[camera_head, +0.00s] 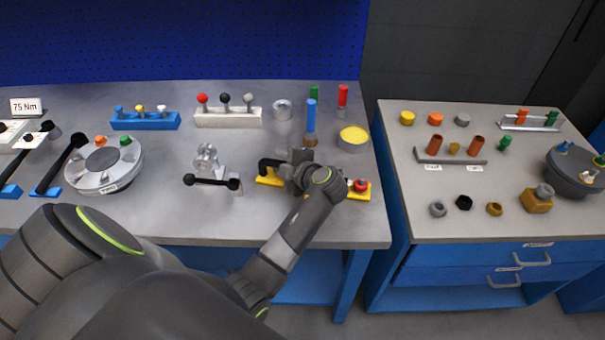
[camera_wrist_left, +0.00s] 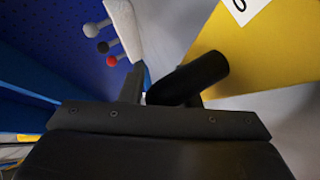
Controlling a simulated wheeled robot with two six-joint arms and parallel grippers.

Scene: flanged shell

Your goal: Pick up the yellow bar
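The yellow bar (camera_head: 266,181) lies on the grey workbench near its front edge, with a black handle (camera_head: 268,163) at its left end and a red knob (camera_head: 361,185) at its right end. My left gripper (camera_head: 297,160) is over the bar, and its wrist hides the bar's middle. In the left wrist view the yellow bar (camera_wrist_left: 262,60) fills the upper right, and the black handle (camera_wrist_left: 190,80) stands close in front of the gripper (camera_wrist_left: 160,98). Whether the fingers touch or hold the handle cannot be told. My right gripper is out of view.
A crank-like metal fixture (camera_head: 208,165) stands left of the bar. Blue and brown cylinders (camera_head: 311,115) and a yellow-topped round can (camera_head: 353,138) stand behind it. A white block with several ball knobs (camera_head: 228,117) is further back. A second bench (camera_head: 400,160) is at right.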

